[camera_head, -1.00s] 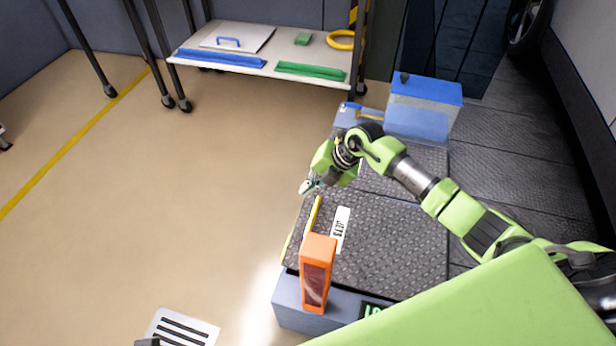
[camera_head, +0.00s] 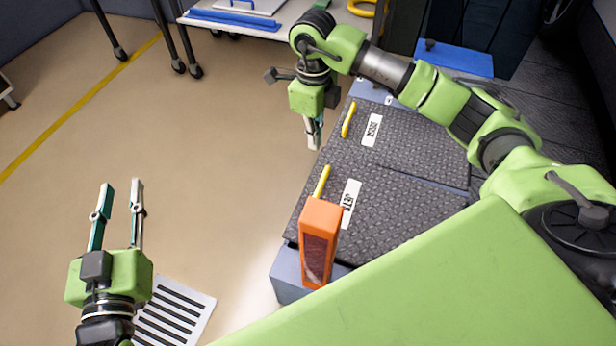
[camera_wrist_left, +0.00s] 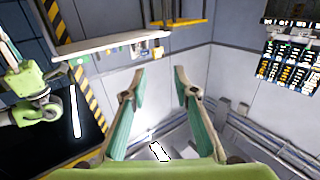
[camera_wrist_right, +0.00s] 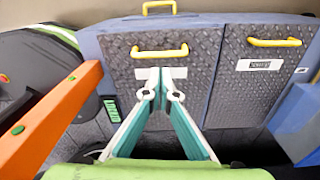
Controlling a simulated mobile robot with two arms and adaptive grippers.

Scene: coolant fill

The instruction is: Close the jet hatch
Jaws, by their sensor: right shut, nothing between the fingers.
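The jet hatch (camera_head: 375,210) is the near dark textured panel on the grey unit. It has a yellow handle (camera_head: 322,181) and a white label; it lies flat and looks level with the neighbouring panel. In the right wrist view, its handle (camera_wrist_right: 160,51) is just beyond my fingertips. My right gripper (camera_head: 314,140) is shut and empty, pointing down beside the unit's left edge, apart from the handle. In the right wrist view, its fingers (camera_wrist_right: 163,88) partly cover the label. My left gripper (camera_head: 122,190) is open and empty over the floor at left.
A second textured hatch (camera_head: 415,145) with a yellow handle (camera_head: 349,118) lies flat behind. An orange upright box (camera_head: 319,235) stands at the unit's near corner. A blue-lidded container (camera_head: 455,58) and a white cart (camera_head: 290,20) are further back.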

